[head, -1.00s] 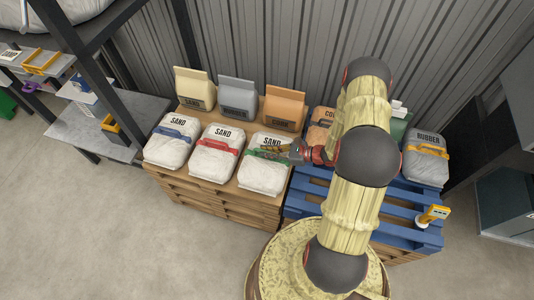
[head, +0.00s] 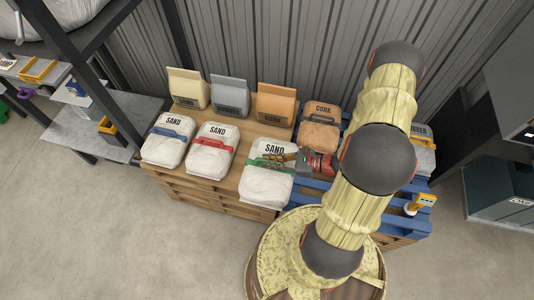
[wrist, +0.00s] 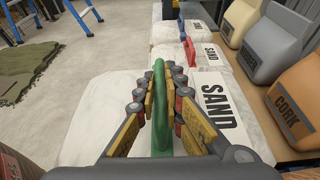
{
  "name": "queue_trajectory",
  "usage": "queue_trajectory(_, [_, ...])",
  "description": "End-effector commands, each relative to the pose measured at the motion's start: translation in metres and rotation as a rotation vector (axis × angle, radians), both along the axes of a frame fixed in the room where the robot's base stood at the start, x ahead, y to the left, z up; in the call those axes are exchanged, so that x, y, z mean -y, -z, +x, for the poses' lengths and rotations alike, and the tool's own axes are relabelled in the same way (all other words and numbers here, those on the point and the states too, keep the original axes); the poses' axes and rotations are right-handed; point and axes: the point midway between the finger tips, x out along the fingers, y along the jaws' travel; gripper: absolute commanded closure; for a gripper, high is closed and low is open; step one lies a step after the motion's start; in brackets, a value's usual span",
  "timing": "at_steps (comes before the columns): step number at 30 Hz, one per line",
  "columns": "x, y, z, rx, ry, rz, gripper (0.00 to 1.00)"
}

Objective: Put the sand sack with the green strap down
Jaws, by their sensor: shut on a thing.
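The white sand sack with the green strap (head: 267,187) is at the right end of the wooden stack, looking slightly raised and close to the blue pallet. My gripper (head: 286,160) is shut on its green strap. In the wrist view the green strap (wrist: 160,112) runs between the two fingers (wrist: 163,80), and the sack's SAND label (wrist: 216,104) shows to the right. The sack's underside is hidden, so I cannot tell how far it is above the boards.
Sand sacks with a red strap (head: 210,150) and a blue strap (head: 167,143) stand on the wooden stack (head: 200,184). Several bags stand behind them.

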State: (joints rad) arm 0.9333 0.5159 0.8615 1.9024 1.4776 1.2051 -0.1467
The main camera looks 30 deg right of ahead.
Motion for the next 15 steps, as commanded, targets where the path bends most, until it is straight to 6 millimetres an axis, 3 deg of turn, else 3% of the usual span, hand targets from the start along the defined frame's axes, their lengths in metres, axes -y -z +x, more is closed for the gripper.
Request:
queue_trajectory(6, [-0.002,-0.009,-0.013,0.005,0.001,0.002,1.00])
queue_trajectory(15, [-0.003,-0.010,-0.016,0.005,0.006,0.002,1.00])
